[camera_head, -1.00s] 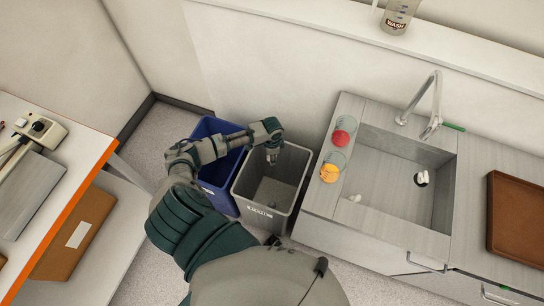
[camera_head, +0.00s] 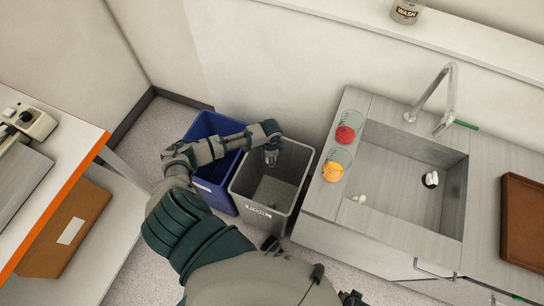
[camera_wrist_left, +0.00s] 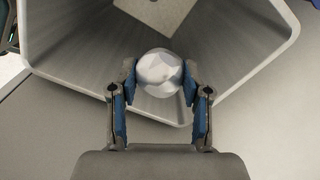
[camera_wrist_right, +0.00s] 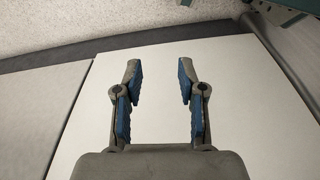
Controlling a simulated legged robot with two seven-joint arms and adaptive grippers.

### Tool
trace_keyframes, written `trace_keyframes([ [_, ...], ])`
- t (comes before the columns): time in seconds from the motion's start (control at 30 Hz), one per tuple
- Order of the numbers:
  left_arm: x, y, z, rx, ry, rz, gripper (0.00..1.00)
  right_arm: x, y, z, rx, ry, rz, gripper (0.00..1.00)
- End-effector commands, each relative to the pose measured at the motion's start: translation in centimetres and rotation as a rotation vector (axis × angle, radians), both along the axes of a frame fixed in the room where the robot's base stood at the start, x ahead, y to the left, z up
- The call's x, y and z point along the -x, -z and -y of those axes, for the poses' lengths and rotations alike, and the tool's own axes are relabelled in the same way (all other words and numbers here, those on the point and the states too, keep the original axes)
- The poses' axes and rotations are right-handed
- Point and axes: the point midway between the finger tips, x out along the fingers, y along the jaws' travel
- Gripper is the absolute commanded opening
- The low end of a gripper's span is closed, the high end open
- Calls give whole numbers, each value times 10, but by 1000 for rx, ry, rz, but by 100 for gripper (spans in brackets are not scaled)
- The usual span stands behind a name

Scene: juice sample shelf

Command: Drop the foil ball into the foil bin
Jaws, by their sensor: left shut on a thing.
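The foil ball (camera_wrist_left: 159,72), a crumpled silvery-white lump, sits between the fingers of my left gripper (camera_wrist_left: 159,82) in the left wrist view. That gripper is shut on it. The grey bin (camera_wrist_left: 225,62) opens right beyond the ball, and its floor shows below. In the head view my left gripper (camera_head: 271,158) hangs over the grey bin (camera_head: 248,206), near its back wall. The bin's front label is too small to read. The ball cannot be made out there. My right gripper (camera_wrist_right: 160,82) is open and empty in the right wrist view.
A blue bin (camera_head: 219,204) stands against the grey bin's left side. On the right is a counter with a sink (camera_head: 395,178), red (camera_head: 346,134) and orange (camera_head: 333,171) samples, and a small pale lump (camera_head: 359,198). An orange-edged table (camera_head: 60,190) is at left.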

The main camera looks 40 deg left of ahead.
Motion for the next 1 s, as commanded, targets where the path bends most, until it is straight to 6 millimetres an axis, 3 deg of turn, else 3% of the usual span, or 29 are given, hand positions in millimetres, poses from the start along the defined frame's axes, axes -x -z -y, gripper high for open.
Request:
trace_keyframes([
  [0.3, 0, 13, -1, -1, -1, -1, 24, -6, -36, 0, -1, 4, 12, 40],
  [0.7, 0, 14, 0, -1, -1, 1, 24, -7, -43, 0, 0, 5, 13, 40],
  [0.73, 0, 14, 0, -1, -1, 1, 50, -7, -43, 0, 0, 5, 12, 40],
  [0.83, 0, 14, 0, -1, -1, 1, 75, -7, -43, 0, 0, 5, 12, 40],
  [1.0, 0, 14, 0, 0, -1, 0, 77, -7, -43, 0, 0, 5, 12, 40],
])
